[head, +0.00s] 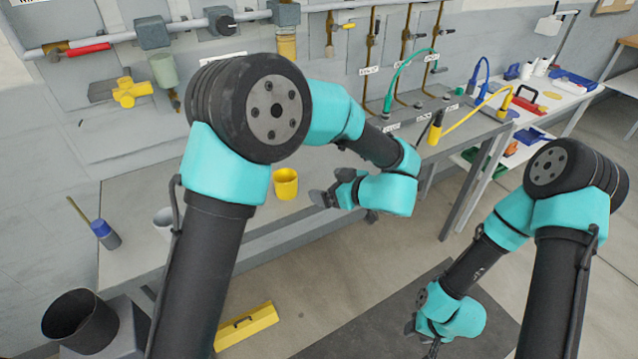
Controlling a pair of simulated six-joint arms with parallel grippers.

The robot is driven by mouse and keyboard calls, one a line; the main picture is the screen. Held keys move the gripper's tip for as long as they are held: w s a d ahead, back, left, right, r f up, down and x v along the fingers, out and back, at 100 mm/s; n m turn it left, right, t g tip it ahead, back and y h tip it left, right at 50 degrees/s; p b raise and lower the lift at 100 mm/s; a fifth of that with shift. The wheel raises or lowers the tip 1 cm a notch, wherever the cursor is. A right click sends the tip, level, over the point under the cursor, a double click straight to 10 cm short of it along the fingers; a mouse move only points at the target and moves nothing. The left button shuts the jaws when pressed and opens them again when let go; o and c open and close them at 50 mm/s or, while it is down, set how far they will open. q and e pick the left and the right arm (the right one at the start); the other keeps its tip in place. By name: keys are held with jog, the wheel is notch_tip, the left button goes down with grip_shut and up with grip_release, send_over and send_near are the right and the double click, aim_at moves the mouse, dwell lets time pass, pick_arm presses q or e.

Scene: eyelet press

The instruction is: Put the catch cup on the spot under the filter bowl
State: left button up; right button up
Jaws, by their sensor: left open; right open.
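A yellow cup (286,186), which looks like the catch cup, stands upright on the grey bench (130,262). My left gripper (329,188) is open and empty just right of the cup, its fingers pointing left towards it and apart from it. A pale grey-green bowl (163,70), which looks like the filter bowl, hangs below a block on the wall pipe at upper left. I cannot make out a marked spot on the bench under it. My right gripper (421,338) is open and empty, low over the dark floor mat.
A yellow valve handle (132,92) juts from the wall. Colored hoses (410,62) occupy the bench's right end. A black bin (80,322) stands at lower left.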

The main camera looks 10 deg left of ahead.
pick_arm(q)
jog(key=shift+o, duration=0.4)
jog(key=shift+d, duration=0.1)
jog(key=shift+r, duration=0.15)
jog(key=shift+w+r, duration=0.15)
jog(key=shift+r, duration=0.05)
send_near(285, 176)
jog(key=a, duration=0.3)
jog(key=shift+r, duration=0.4)
dwell(0.3)
jog(key=shift+x, duration=2.55)
